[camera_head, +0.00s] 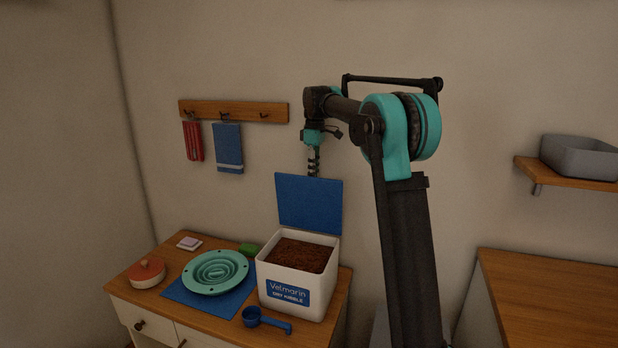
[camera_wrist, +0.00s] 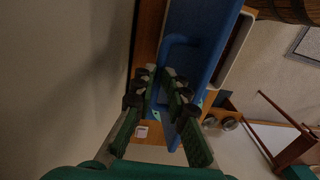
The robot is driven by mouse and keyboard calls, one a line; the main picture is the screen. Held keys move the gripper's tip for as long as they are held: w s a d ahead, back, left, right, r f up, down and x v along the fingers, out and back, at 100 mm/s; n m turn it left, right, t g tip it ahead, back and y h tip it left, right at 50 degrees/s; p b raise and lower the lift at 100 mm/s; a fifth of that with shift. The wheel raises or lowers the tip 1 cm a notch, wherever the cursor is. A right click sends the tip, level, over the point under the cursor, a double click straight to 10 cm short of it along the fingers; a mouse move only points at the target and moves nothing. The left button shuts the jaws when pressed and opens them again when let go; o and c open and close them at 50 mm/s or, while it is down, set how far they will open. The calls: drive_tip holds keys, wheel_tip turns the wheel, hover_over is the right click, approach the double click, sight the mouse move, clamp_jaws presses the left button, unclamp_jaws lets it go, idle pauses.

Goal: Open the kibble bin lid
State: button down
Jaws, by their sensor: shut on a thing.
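The kibble bin (camera_head: 290,291) is a white box with a blue "Velmarin" label, standing on the wooden cabinet top. Its blue lid (camera_head: 309,203) stands about upright at the bin's back edge, and brown kibble shows inside. My gripper (camera_head: 313,172) is at the lid's top edge. In the wrist view, my fingers (camera_wrist: 165,86) are closed about the blue lid (camera_wrist: 212,35), near its bent blue handle (camera_wrist: 180,40). The exact contact is partly hidden by the fingers.
A blue scoop (camera_head: 266,321) lies in front of the bin. A teal slow-feeder bowl (camera_head: 215,272) sits on a blue mat to the left, with an orange-lidded pot (camera_head: 147,272) beyond. The wall with a hook rail (camera_head: 232,110) is close behind.

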drive_tip(key=shift+w+d+f, duration=0.25)
drive_tip(key=shift+w+f, duration=0.25)
drive_tip(key=shift+f, duration=0.05)
drive_tip(key=shift+w+d+f, duration=0.25)
drive_tip(key=shift+w+f, duration=0.25)
drive_tip(key=shift+a, duration=0.1)
drive_tip(key=c, duration=1.6)
unclamp_jaws()
wheel_tip(320, 180, up, 12)
drive_tip(key=shift+w, duration=0.3)
